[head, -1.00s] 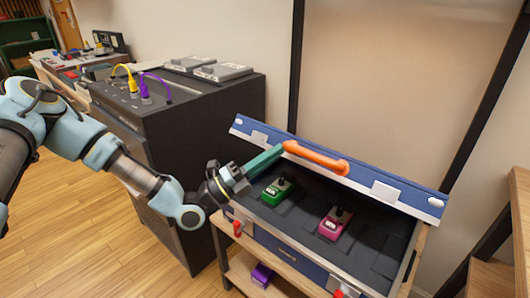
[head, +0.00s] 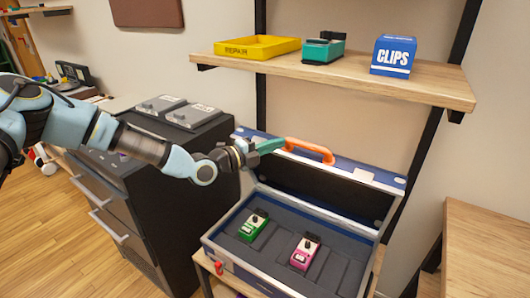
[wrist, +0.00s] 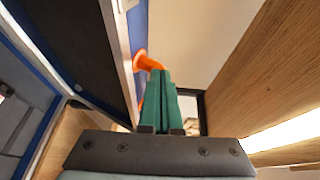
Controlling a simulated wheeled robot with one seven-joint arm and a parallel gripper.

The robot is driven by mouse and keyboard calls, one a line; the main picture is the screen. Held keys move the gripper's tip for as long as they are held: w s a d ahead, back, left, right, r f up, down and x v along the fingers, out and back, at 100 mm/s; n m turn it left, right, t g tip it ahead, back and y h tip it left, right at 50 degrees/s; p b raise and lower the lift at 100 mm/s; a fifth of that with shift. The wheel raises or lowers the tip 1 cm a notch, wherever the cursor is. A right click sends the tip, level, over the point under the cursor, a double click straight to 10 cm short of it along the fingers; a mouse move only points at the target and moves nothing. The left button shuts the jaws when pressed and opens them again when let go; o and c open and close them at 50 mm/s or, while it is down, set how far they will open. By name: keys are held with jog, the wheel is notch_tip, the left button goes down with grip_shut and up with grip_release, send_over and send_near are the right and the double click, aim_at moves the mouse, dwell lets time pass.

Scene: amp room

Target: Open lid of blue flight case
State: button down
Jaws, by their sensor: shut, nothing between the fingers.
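The blue flight case (head: 272,280) stands on a wooden stand with its lid (head: 343,171) raised steeply at the back. Its dark inside holds a green pedal (head: 254,225) and a pink pedal (head: 305,252). An orange handle (head: 310,150) sits on the lid's upper edge; part of it shows in the wrist view (wrist: 146,62). My gripper (head: 276,145) is shut with nothing between its green fingers. It is at the left end of the handle, by the lid's edge. In the wrist view its fingers (wrist: 160,90) lie beside the lid, overlapping the handle; whether they touch is unclear.
A wooden shelf (head: 350,79) above the lid carries a yellow tray (head: 258,48), a green pedal (head: 323,48) and a blue CLIPS box (head: 393,56). A dark cabinet (head: 165,205) stands left of the case. A wooden surface (head: 492,240) is at right.

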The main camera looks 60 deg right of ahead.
jog(key=shift+y, duration=0.3)
jog(key=d, duration=0.2)
jog(key=d+r, duration=0.1)
jog(key=d, duration=0.1)
jog(key=d+r, duration=0.1)
jog(key=d, duration=0.2)
jog(key=shift+r+p, duration=0.1)
jog(key=shift+p, duration=0.3)
jog(key=shift+a, duration=0.1)
